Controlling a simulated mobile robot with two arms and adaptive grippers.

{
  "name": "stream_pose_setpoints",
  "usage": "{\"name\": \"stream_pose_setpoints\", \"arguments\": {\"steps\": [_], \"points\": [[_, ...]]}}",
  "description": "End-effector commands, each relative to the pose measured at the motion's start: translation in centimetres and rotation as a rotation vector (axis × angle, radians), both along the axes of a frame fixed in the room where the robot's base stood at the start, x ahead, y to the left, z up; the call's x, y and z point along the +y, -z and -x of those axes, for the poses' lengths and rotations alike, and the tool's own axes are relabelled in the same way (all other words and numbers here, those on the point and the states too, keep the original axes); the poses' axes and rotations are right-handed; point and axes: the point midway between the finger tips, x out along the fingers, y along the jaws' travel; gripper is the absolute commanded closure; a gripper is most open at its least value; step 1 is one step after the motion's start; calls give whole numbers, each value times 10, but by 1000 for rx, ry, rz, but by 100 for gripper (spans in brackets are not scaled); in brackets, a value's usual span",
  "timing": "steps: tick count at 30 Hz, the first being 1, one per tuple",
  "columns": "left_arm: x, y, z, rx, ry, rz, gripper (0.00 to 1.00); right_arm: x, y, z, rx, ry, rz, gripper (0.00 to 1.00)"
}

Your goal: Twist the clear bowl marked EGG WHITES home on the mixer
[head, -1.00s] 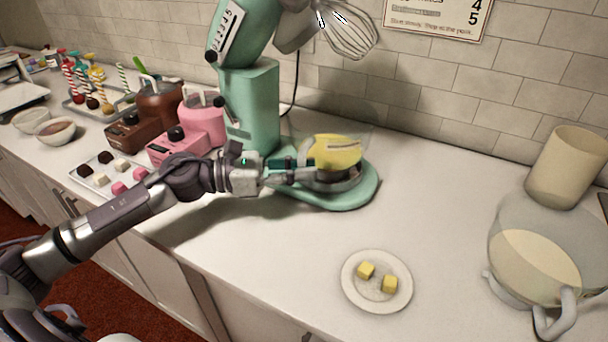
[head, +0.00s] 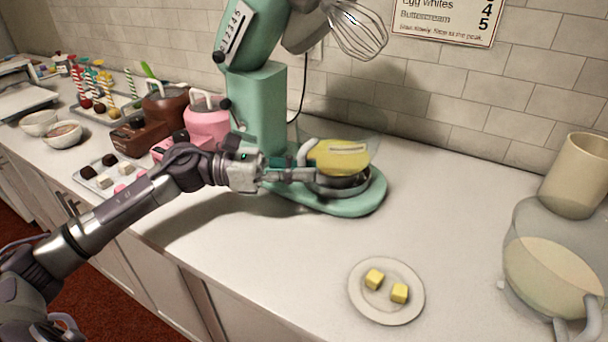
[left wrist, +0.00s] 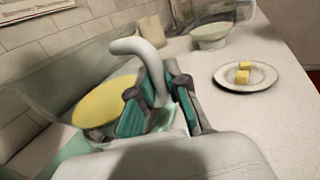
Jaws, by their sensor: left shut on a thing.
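A clear bowl (head: 341,157) with yellow contents sits on the metal seat of the green mixer (head: 262,110). It carries a pale label that I cannot read. The bowl also shows in the left wrist view (left wrist: 105,104). Its white curved handle (head: 305,151) is on the bowl's left side. My left gripper (head: 307,173) is shut on this handle, and the left wrist view shows the handle (left wrist: 146,55) between the teal fingers (left wrist: 162,112). The fingers hide the lower handle. My right gripper is not in view.
Another clear handled bowl (head: 549,268) with cream contents stands at the right by a beige container (head: 577,176). A plate (head: 386,315) with two yellow cubes lies in front. The whisk (head: 357,30) hangs above the bowl.

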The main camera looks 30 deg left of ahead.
Motion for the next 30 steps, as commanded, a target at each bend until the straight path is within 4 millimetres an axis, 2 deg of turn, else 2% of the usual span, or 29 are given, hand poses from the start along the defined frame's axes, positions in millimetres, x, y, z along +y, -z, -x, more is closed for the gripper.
{"name": "stream_pose_setpoints", "arguments": {"steps": [3,12,13,18,24,27,30], "points": [[4,3,-1,1,17,0,100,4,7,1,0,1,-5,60],[6,2,-2,2,25,0,100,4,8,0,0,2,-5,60],[6,2,-2,2,24,-2,83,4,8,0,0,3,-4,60],[6,2,-1,1,25,-1,56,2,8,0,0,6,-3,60],[5,1,-1,0,27,0,56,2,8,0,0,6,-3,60],[5,1,0,0,27,0,56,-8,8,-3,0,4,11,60],[11,2,1,2,25,-2,56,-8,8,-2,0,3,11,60]]}}
